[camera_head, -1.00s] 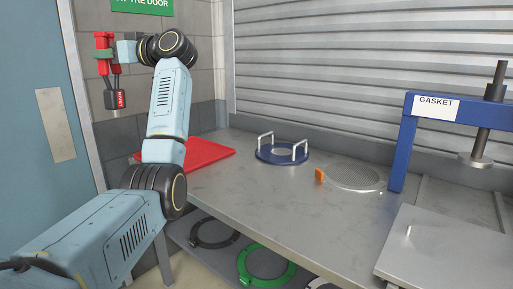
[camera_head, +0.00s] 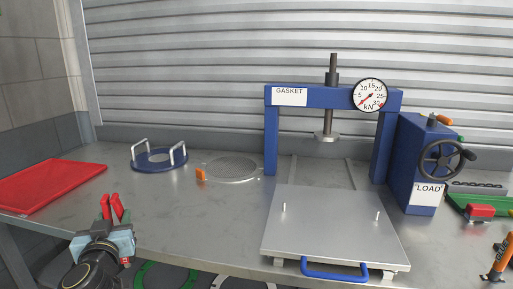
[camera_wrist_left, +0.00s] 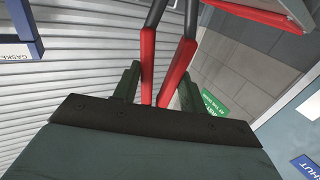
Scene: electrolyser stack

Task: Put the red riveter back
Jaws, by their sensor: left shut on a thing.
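The red riveter (camera_head: 116,206) is at the lower left of the head view, its two red handles pointing up. My left gripper (camera_head: 106,234) is shut on it in front of the bench. In the left wrist view, the riveter's red handles (camera_wrist_left: 148,65) stand between the fingers of my left gripper (camera_wrist_left: 160,88), with dark arms running on from them. The riveter's head is mostly hidden in the head view. My right gripper is not in view.
A red tray (camera_head: 48,184) lies at the bench's left. An orange-handled tool (camera_head: 503,254) and a green tray (camera_head: 458,205) are right. Bare bench (camera_head: 190,215) lies centre-left.

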